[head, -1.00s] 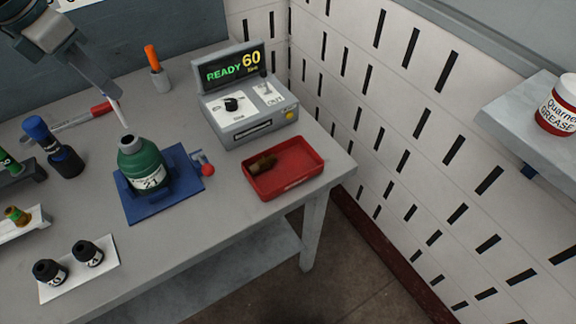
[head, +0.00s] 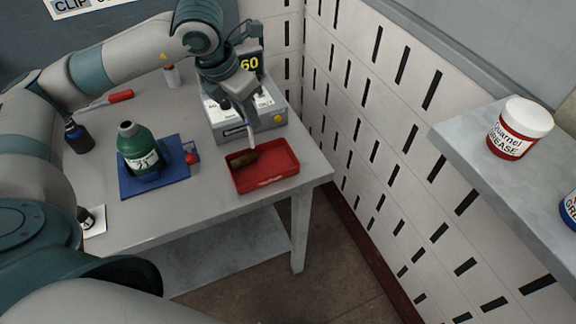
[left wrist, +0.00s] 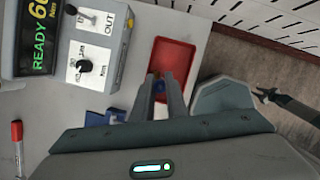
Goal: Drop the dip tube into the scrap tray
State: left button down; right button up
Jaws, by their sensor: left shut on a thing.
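My left gripper (head: 242,108) is shut on the dip tube (head: 250,136), a thin pale tube that hangs down from its fingers. The tube's lower end appears over the far part of the red scrap tray (head: 268,183); its exact height above the tray is hard to tell. A dark brown piece (head: 242,158) lies in the tray. In the left wrist view my left gripper (left wrist: 158,80) points toward the tray (left wrist: 178,45); the tube is hard to make out there. A small dark claw, seemingly my right gripper (left wrist: 266,96), shows at the right of that view.
The grey READY box (head: 270,122) stands just behind the tray. The green bottle (head: 138,150) sits open on a blue base (head: 178,187) to the left. The table's edge and wall are right of the tray. A shelf holds a grease tub (head: 515,130).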

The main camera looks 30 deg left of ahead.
aim_at(251, 135)
pick_arm(q)
jog(key=shift+d+f, duration=0.1)
jog(key=shift+d, duration=0.05)
jog(key=shift+f, duration=0.3)
jog(key=shift+f+b, duration=0.4)
jog(key=shift+f, duration=0.25)
jog(key=shift+f+b, duration=0.65)
jog(key=shift+f, duration=1.45)
jog(key=c, duration=1.7)
grip_release()
jog(key=shift+o, duration=0.2)
pick_arm(e)
jog(key=shift+w+a+f, duration=0.2)
jog(key=shift+a+f, duration=0.55)
jog(key=shift+f, duration=0.25)
jog(key=shift+d, duration=0.15)
